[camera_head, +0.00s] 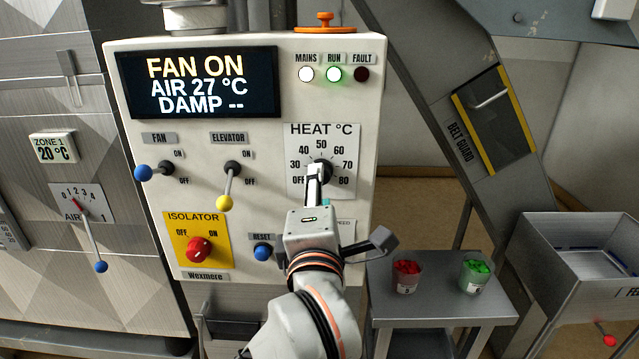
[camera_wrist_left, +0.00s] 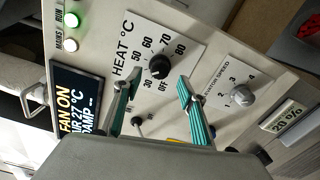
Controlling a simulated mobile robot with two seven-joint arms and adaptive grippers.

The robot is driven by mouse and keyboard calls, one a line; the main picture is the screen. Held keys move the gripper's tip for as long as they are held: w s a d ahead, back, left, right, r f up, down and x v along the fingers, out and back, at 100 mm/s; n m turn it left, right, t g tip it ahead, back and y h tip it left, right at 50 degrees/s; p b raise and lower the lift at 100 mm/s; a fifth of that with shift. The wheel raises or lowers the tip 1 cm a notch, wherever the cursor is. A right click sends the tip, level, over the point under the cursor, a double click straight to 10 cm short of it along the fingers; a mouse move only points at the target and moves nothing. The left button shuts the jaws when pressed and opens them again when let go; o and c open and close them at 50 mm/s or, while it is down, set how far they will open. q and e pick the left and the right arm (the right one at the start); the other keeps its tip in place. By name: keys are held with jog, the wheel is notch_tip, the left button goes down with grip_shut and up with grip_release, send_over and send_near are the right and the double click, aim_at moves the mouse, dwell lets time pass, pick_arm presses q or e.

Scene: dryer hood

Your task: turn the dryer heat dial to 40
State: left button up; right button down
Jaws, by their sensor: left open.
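The black heat dial (camera_head: 326,168) sits on the white control panel, ringed by marks from OFF through 40 to 80. In the head view my left gripper (camera_head: 316,172) is in front of it and hides part of it. In the left wrist view the dial (camera_wrist_left: 159,65) shows whole, beyond the open fingers of my left gripper (camera_wrist_left: 156,93). The fingers are empty, and the dial appears just ahead of their tips. A small pale mark on the knob seems to face the OFF and 30 side, but its exact reading is unclear. My right gripper is out of view.
The display (camera_head: 200,84) reads FAN ON, AIR 27 °C. An elevator speed dial (camera_wrist_left: 240,96) is near the heat dial. The elevator lever (camera_head: 228,188), blue reset button (camera_head: 263,251) and red isolator (camera_head: 199,250) are left of my arm. A side table (camera_head: 440,305) holds two cups.

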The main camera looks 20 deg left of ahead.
pick_arm(q)
jog(key=v, duration=0.4)
jog(key=shift+w, duration=0.1)
